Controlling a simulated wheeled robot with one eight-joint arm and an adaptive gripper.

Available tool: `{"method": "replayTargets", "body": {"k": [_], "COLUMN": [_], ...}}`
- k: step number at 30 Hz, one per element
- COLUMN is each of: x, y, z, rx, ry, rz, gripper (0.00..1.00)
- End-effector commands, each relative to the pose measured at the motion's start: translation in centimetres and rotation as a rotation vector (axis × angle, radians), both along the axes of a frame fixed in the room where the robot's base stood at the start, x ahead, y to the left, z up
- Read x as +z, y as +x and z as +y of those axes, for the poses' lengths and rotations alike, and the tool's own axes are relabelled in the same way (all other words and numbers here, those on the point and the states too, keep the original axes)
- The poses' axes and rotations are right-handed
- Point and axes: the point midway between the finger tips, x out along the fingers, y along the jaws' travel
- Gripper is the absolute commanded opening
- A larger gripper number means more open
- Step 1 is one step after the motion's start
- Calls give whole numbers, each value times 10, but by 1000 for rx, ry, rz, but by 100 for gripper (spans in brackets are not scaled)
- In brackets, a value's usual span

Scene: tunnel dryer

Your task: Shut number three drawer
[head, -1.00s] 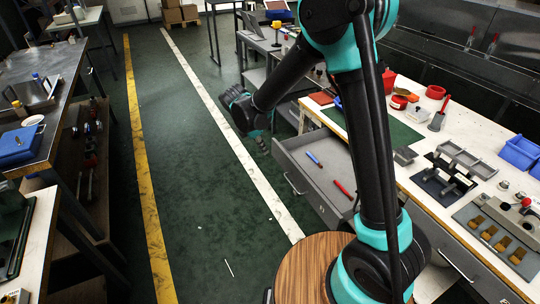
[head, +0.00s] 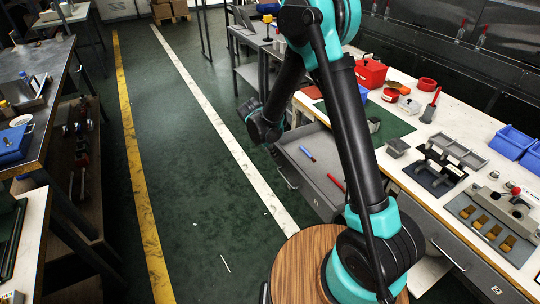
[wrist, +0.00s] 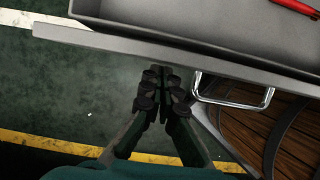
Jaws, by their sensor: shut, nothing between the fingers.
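One grey drawer (head: 322,178) stands pulled out from the workbench in the head view; no number is readable on it. A blue marker (head: 307,153) and a red one (head: 336,182) lie inside. Its front panel (wrist: 120,42) and wire handle (wrist: 235,98) show in the wrist view. My gripper (wrist: 159,74) is shut and empty. Its fingertips point at the outside of the front panel, just left of the handle; I cannot tell whether they touch. In the head view the fingertips are hard to make out.
The workbench top (head: 420,190) carries a green mat, a red box (head: 371,73), blue bins (head: 512,137) and metal fixtures. A closed drawer with a handle (head: 449,256) is nearer. The green floor (head: 190,180) in front of the open drawer is clear.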

Motion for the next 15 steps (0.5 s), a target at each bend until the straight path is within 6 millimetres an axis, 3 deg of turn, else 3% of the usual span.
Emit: {"method": "replayTargets", "body": {"k": [10, 15], "x": [0, 0], "y": [1, 8], "z": [-1, -12], "rx": [0, -3], "ry": [0, 1], "rz": [0, -1], "gripper": [0, 0]}}
